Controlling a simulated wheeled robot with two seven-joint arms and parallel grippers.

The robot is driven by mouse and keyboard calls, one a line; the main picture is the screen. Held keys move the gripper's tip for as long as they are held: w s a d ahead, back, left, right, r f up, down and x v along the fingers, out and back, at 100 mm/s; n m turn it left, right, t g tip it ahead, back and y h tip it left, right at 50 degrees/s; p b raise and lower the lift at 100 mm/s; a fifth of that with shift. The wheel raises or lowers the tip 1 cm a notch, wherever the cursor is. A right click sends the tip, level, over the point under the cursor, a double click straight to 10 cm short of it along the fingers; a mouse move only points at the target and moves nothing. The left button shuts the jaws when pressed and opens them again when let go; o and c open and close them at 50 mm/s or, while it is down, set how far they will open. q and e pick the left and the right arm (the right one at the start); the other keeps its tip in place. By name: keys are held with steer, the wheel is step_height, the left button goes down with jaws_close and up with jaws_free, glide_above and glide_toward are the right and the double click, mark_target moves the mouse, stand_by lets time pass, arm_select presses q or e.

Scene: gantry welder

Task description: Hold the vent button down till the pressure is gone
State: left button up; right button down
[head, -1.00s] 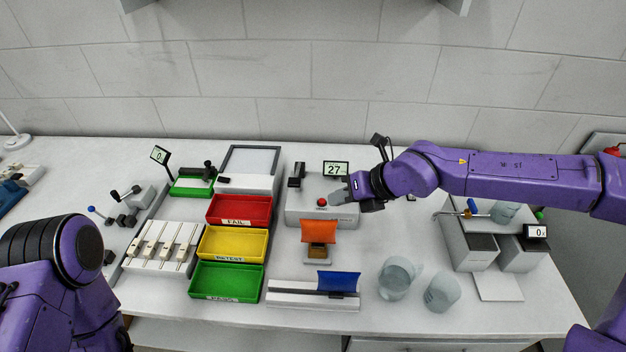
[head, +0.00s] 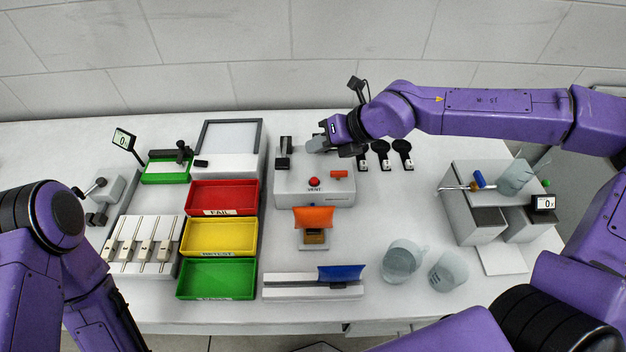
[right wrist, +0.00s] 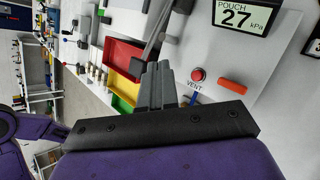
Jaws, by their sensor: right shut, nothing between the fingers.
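The red vent button (head: 314,182) stands on top of a grey box (head: 330,196), labelled VENT. It also shows in the right wrist view (right wrist: 197,74), right of my fingers. My right gripper (head: 316,144) is shut and empty over the back of the box, behind the button and apart from it. Its fingers, pressed together, show in the wrist view (right wrist: 157,82). The pouch display (right wrist: 240,15) reads 27 kPa in the wrist view; in the head view my right gripper hides it. My left arm shows at lower left in the head view, its gripper out of frame.
An orange bar (head: 339,174) lies on the box beside the button. A dark upright lever (head: 285,152) is at its back left. An orange pouch (head: 314,217) stands in front. Red (head: 222,197), yellow (head: 219,238) and green (head: 216,279) trays are to the left.

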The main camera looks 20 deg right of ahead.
steer(key=b, duration=0.6)
glide_above(318, 183)
step_height(318, 183, down, 7)
steer(key=shift+w+f, duration=0.15)
steer(key=shift+d+f, duration=0.1)
steer(key=shift+f, duration=0.05)
stand_by(1.3)
steer(key=shift+f, duration=0.3)
steer(key=shift+f+b, duration=0.4)
steer(key=shift+f, duration=0.05)
stand_by(0.6)
stand_by(2.5)
steer(key=shift+r+p, duration=0.9)
steer(key=shift+p, duration=0.05)
